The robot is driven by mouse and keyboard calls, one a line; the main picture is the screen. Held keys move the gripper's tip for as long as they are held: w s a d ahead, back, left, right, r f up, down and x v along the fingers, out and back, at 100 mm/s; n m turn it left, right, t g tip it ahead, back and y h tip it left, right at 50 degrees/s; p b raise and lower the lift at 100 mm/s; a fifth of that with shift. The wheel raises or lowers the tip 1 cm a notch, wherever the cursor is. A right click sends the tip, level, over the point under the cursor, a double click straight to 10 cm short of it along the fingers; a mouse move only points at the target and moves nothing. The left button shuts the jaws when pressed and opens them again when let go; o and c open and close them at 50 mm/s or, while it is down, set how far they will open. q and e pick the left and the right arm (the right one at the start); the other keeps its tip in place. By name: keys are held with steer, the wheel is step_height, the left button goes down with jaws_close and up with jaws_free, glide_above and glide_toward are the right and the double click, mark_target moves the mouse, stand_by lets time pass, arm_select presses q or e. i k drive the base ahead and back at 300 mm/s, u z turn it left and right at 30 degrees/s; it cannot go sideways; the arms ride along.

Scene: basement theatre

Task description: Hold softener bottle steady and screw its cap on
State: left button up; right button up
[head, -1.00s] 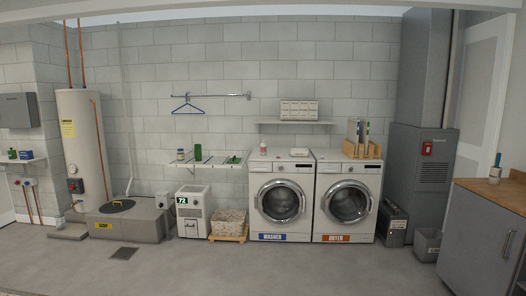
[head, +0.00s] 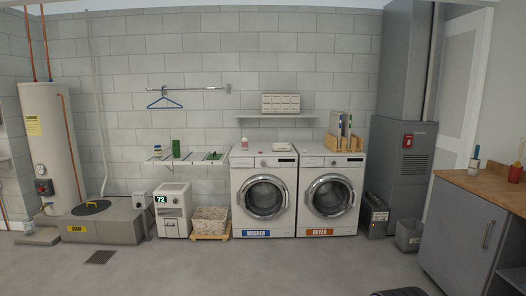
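A small white and pink bottle (head: 244,144), which looks like the softener bottle, stands upright on the left part of the washer's (head: 264,160) top. It is too small to tell whether a cap is on it. A tiny dark spot (head: 263,163) shows to its right on the washer, too small to make out. A low white item (head: 282,146) lies further back on the washer top. Neither of my grippers shows in the head view.
The dryer (head: 331,160) stands right of the washer, with a wooden rack (head: 343,144) of upright items on it. A wall shelf (head: 286,116) hangs above. A wooden-topped counter (head: 486,188) stands at right. The floor (head: 240,268) before the machines is mostly clear.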

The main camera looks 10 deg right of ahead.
mark_target(244, 140)
steer(key=z, duration=0.25)
steer(key=i, duration=2.85)
steer(key=z, duration=0.15)
steer(key=i, duration=2.25)
steer(key=u, duration=0.55)
